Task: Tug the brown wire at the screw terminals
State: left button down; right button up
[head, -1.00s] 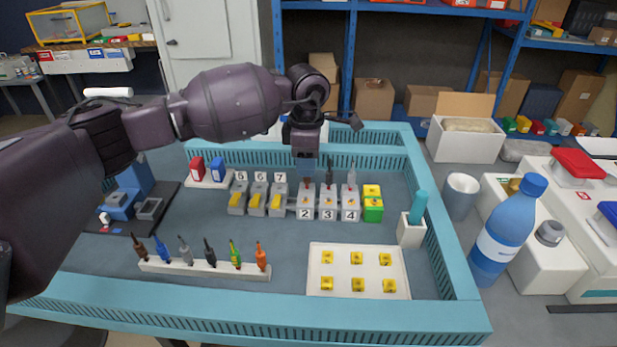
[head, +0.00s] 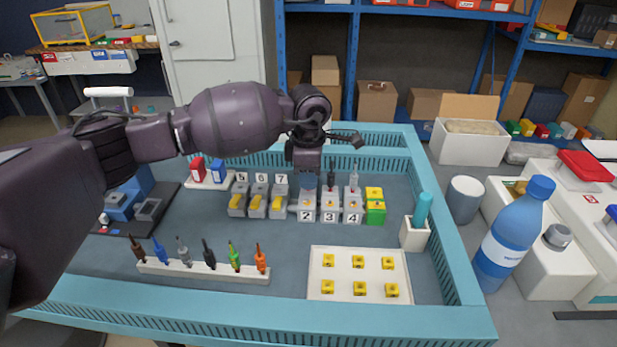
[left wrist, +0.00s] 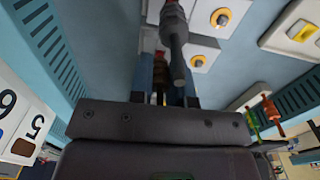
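My left gripper (head: 308,184) points down over the terminal block marked 2 (head: 306,212), with its blue fingertips close to the block top. In the left wrist view the fingers (left wrist: 168,85) stand apart, and a narrow brown piece (left wrist: 158,88) shows between them, partly hidden by a dark grey wire end. The brown piece seems to be a wire at terminal 2; the head view hides it behind the gripper. Another brown wire end (head: 138,247) stands at the left of the white rack. My right gripper is not in view.
Dark and grey wire ends stand in the blocks marked 3 (head: 330,210) and 4 (head: 352,211), close beside the gripper. A green-yellow block (head: 375,212) ends the row. Blocks 5, 6 and 7 (head: 258,200) are left. A white tray (head: 317,275) with yellow pieces lies in front.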

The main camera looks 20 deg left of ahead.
pick_arm(q)
jog(key=shift+s+f, duration=0.25)
jog(key=shift+f, duration=0.5)
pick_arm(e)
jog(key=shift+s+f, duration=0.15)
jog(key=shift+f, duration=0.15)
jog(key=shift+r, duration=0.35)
pick_arm(q)
jog(key=shift+r, duration=0.15)
jog(key=shift+w+r+p, duration=0.1)
jog(key=shift+r+p, duration=0.15)
jog(key=shift+p, duration=0.1)
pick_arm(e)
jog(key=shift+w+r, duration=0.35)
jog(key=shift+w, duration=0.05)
pick_arm(q)
jog(key=shift+r, duration=0.15)
dwell(0.7)
jog(key=shift+w+a+r, duration=0.1)
jog(key=shift+w+r, duration=0.15)
jog(key=shift+r, duration=0.25)
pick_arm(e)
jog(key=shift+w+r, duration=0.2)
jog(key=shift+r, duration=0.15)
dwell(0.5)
pick_arm(q)
jog(key=shift+f, duration=0.1)
